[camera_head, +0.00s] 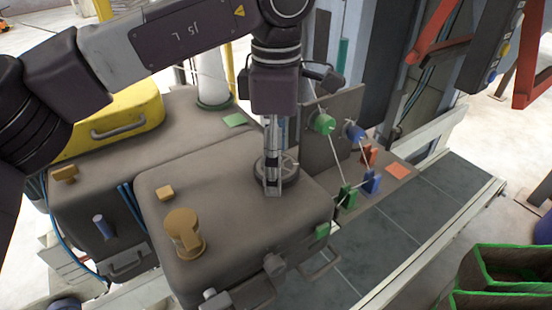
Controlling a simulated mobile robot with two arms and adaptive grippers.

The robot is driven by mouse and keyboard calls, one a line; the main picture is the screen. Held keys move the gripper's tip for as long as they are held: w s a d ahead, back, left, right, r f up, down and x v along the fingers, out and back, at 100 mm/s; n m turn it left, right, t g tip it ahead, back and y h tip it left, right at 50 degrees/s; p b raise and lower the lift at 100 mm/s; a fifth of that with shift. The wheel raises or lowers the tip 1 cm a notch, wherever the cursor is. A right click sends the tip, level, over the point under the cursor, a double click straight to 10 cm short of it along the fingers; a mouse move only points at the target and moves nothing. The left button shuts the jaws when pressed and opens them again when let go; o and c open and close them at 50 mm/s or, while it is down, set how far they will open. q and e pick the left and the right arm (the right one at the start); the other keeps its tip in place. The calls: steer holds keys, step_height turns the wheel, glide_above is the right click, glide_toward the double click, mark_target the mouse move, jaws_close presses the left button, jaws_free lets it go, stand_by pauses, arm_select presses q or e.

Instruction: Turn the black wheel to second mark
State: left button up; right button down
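The black wheel (292,172) lies flat on top of the front grey-brown machine box (235,225), near its back right edge. My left arm comes in from the left, and its gripper (273,188) points straight down over the wheel. The fingers overlap the wheel's middle and near side in the picture and hide part of it. I cannot tell whether the fingers touch the wheel or how far apart they are. No marks around the wheel can be made out. My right gripper is not in view.
A yellow case (115,125) stands behind left. Green, blue and red parts with cords (348,195) stand close right of the wheel. Green-rimmed crates (500,262) are at lower right.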

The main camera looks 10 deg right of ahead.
arm_select(q)
step_height(320, 180, up, 12)
stand_by(0.4)
stand_by(0.3)
